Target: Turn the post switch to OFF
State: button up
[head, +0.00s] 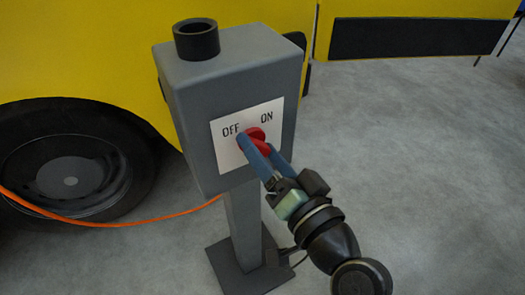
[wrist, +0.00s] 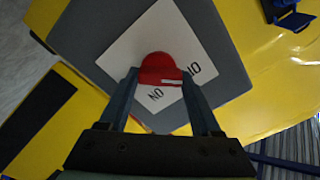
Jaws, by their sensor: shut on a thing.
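The post switch is a red knob (head: 262,148) on a white label plate (head: 228,160) on the front of a grey box (head: 188,115). OFF is printed at upper left of the knob and ON at upper right. My gripper (head: 256,143) reaches in from the lower right, its blue-grey fingers on either side of the knob, shut on it. In the wrist view the red knob (wrist: 160,66) sits between the fingertips (wrist: 160,76). A white mark on the knob points right there, between partly covered lettering; which word it indicates I cannot tell.
The grey box stands on a post (head: 243,225) with a square base plate (head: 240,273). A black ring (head: 196,40) is on its top. Behind are a yellow vehicle (head: 80,45) and its wheel (head: 75,160). An orange cable (head: 110,223) runs behind the post. Floor at right is clear.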

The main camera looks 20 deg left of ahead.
jog(key=o, duration=1.4)
jog(key=p+v, duration=0.2)
jog(key=v, duration=1.1)
